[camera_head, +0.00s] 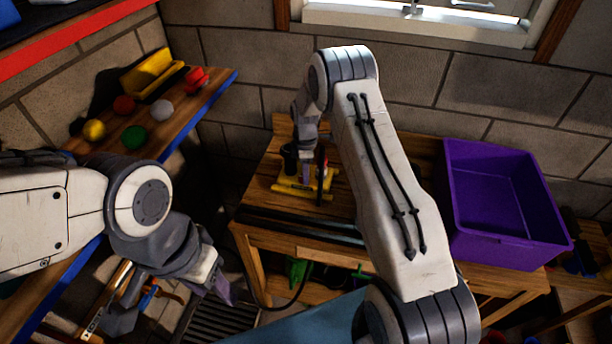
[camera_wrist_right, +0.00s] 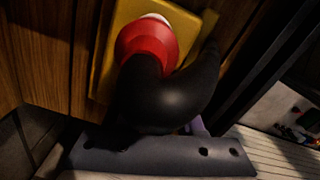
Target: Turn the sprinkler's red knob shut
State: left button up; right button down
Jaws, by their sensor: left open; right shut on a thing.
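The sprinkler has a yellow base (camera_head: 297,188) and stands on the wooden table (camera_head: 262,172) in the head view. Its red knob (camera_wrist_right: 147,40), with a white centre, shows in the right wrist view above the yellow base. A thick black forked shape (camera_wrist_right: 168,95) covers part of the knob there. My right gripper (camera_head: 308,166) reaches down over the sprinkler and is shut on it. I cannot tell exactly which part is between the fingers, as the contact is hidden. My left gripper (camera_head: 174,304) is open and empty, low at the left and apart from the sprinkler.
A purple bin (camera_head: 507,240) stands on the table's right side. A wooden shelf (camera_head: 180,125) at the left holds several coloured balls and a yellow box (camera_head: 150,72). A dark hose (camera_head: 292,298) hangs at the table's front. Brick walls close off the back.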

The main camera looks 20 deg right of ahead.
jog(key=shift+n, duration=0.5)
jog(key=c, duration=0.8)
grip_release()
jog(key=shift+r, duration=0.1)
notch_tip(320, 180, up, 10)
jog(key=b, duration=0.2)
jog(key=shift+r, duration=0.15)
